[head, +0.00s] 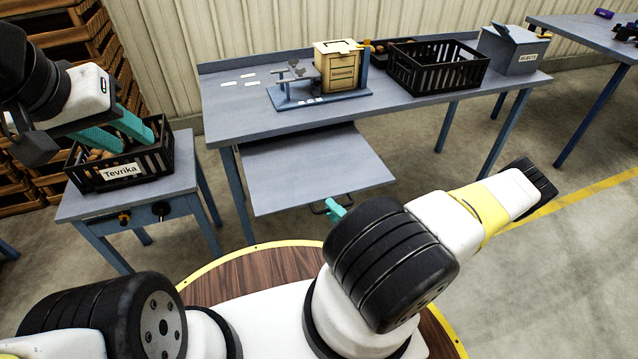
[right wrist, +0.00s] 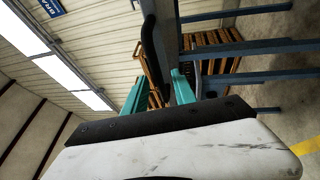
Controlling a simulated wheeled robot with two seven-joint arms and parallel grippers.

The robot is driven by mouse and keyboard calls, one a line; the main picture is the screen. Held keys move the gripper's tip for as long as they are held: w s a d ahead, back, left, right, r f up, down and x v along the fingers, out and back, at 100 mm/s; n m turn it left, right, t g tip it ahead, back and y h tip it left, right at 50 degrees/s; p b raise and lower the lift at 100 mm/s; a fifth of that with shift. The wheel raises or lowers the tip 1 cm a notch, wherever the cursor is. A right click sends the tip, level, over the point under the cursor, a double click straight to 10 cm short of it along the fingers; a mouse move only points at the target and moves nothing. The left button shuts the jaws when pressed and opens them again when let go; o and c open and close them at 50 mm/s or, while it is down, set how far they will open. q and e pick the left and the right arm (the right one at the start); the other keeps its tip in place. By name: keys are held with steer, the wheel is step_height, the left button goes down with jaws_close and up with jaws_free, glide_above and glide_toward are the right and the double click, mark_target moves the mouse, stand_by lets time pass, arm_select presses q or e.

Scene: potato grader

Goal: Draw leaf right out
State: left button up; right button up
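The leaf (head: 315,168) is a flat grey-blue board below the worktop. It sticks out in front of the table, with a dark handle (head: 319,209) at its front edge. My right gripper (head: 336,210) is at this handle, partly hidden by my own arm. In the right wrist view its teal fingers (right wrist: 158,78) stand apart, with the dark handle (right wrist: 152,48) reaching between them and gaps showing. My left gripper (head: 120,132) has its teal fingers apart over the black crate marked Tevrika (head: 121,172); its tips are partly hidden.
On the worktop (head: 232,112) stand a wooden box (head: 338,68), a small device (head: 293,74), an empty black crate (head: 437,68) and a grey box marked rejects (head: 512,50). The Tevrika crate is on a side table (head: 140,200). Floor shows right of the leaf.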

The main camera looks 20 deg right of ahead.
steer(key=v, duration=0.7)
steer(key=shift+s, duration=0.25)
steer(key=shift+d, duration=0.1)
steer(key=s+a+r+m+g+h, duration=0.1)
steer(key=r+m, duration=0.6)
steer(key=r, duration=0.7)
steer(key=s+a+r+m+g+h, duration=0.1)
steer(key=a+r+m+g+h, duration=0.2)
steer(key=r, duration=1.1)
steer(key=s+a+r+m+g+h, duration=0.1)
steer(key=a+r+m+g+h, duration=0.1)
steer(key=a+r+m+g, duration=0.5)
step_height(320, 180, up, 8)
steer(key=m+g, duration=0.1)
steer(key=m, duration=0.5)
steer(key=shift+s, duration=0.3)
